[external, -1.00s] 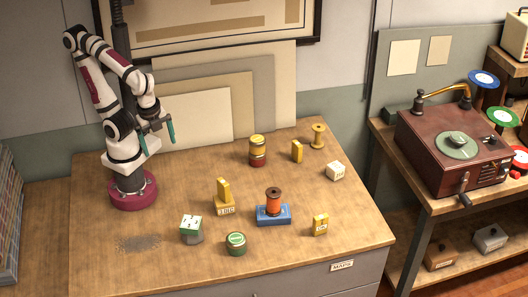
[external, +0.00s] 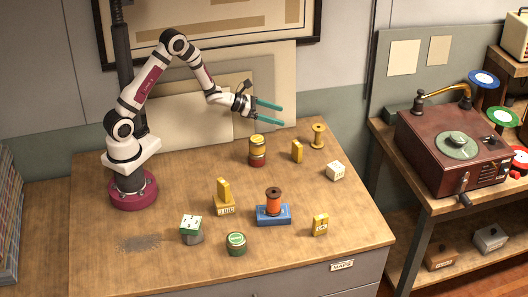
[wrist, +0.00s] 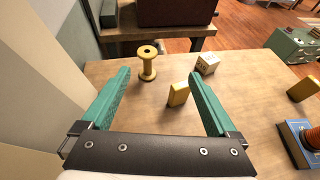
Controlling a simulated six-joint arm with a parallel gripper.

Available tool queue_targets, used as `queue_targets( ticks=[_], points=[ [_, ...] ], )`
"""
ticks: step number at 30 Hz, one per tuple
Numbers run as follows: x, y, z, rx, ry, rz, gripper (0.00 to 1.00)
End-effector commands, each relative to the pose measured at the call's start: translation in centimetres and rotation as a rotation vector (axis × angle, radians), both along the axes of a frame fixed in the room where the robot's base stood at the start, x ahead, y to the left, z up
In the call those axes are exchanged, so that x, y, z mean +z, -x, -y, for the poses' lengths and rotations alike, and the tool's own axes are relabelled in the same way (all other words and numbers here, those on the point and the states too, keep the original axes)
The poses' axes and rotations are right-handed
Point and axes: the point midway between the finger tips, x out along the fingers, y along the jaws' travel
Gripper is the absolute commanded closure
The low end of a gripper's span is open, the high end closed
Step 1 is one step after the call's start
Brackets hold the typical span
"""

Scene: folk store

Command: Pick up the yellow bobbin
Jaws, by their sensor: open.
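The yellow bobbin (external: 318,136) stands upright near the back right of the table. In the wrist view the bobbin (wrist: 147,63) shows between and beyond my two fingers, a little left of the middle. My gripper (external: 282,114) is open and empty, with teal fingers pointing right, held above the table's back part and to the left of the bobbin.
A yellow block (external: 297,151) stands close to the bobbin, and a white cube (external: 335,171) lies in front of it. A yellow-and-red jar stack (external: 257,150) is to the left. Boards lean on the wall behind.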

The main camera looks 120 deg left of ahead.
Motion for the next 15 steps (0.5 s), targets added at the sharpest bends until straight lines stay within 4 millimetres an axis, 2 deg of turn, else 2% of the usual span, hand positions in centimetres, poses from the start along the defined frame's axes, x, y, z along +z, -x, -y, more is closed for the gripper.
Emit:
queue_targets(
  ticks=[1,3,12,15],
  points=[
    [-0.7,0.9,-0.9,0.047,0.021,0.008,0.06],
    [-1.2,0.9,-1.9,0.077,0.033,0.016,0.06],
    [-4.3,-5.1,-6.2,0.074,0.031,0.016,0.06],
    [-4.8,-6.1,-7.0,0.075,0.031,0.015,0.06]
  ],
)
